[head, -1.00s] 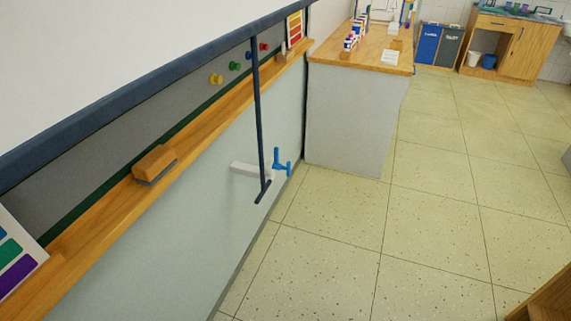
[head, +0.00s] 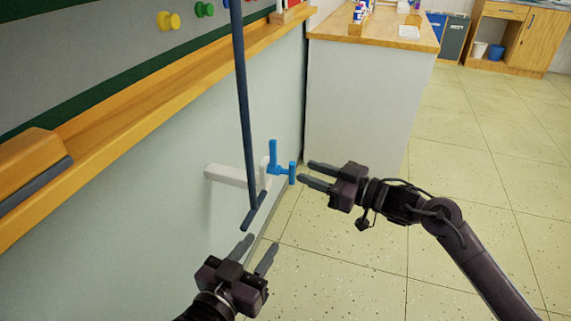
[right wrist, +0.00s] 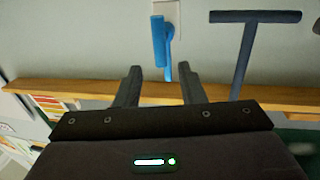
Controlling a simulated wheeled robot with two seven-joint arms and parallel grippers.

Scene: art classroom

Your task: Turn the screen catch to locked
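The blue screen catch (head: 273,158) sits at the end of a white bracket (head: 229,174) on the pale wall panel below the wooden ledge. Its longer blue arm stands upright, with a short blue crosspiece to its right. The catch also shows in the right wrist view (right wrist: 159,42), beyond the fingers. My right gripper (head: 306,172) is open and empty, just right of the catch, its fingers pointing at it. The fingers (right wrist: 160,70) are apart in the right wrist view. My left gripper (head: 260,246) is open and empty, low in front of the panel.
A dark T-shaped pull bar (head: 244,110) hangs in front of the bracket, left of the catch, above my left gripper. It also shows in the right wrist view (right wrist: 246,50). The wooden ledge (head: 130,125) runs above. A counter (head: 355,105) stands behind. Floor at right is clear.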

